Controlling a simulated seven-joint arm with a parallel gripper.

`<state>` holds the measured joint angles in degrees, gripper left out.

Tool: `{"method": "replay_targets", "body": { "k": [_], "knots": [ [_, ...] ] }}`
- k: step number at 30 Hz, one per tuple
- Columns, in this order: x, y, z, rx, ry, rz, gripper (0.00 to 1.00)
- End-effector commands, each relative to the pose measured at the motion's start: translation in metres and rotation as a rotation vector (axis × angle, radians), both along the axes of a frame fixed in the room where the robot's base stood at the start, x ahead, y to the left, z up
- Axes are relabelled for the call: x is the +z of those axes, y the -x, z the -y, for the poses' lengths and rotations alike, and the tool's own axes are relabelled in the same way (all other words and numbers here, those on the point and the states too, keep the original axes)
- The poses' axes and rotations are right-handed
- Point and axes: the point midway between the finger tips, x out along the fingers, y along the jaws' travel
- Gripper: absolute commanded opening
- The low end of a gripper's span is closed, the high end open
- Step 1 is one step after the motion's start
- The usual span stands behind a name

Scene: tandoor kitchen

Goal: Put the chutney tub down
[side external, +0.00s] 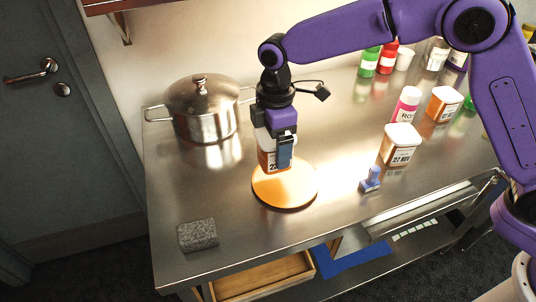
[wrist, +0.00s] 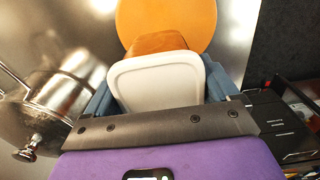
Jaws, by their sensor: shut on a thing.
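The chutney tub (side external: 268,160) is orange-brown with a white lid and a printed label. My gripper (side external: 276,156) is shut on it and points down. In the wrist view the tub's white lid (wrist: 158,82) sits between the two blue fingers of my gripper (wrist: 160,95). The tub is upright over a round orange disc (side external: 285,190) on the steel counter; the disc also shows in the wrist view (wrist: 190,20). I cannot tell whether the tub's base touches the disc.
A lidded steel pot (side external: 203,112) stands to the left behind the tub. A grey sponge-like block (side external: 198,235) lies at the front left. A similar tub (side external: 399,145), a blue stamp-like object (side external: 371,180) and several bottles stand to the right. The counter's front (side external: 245,240) is clear.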

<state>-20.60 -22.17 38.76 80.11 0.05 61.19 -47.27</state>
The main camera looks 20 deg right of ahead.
Motion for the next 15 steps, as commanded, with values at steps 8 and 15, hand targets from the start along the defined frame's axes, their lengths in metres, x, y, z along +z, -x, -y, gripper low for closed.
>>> {"method": "replay_targets", "body": {
  "k": [8,15],
  "knots": [
    [-0.015,-0.011,-0.008,-0.001,-0.001,0.001,0.44],
    [-0.041,-0.014,-0.01,-0.001,0.002,-0.002,0.44]
  ]
}}
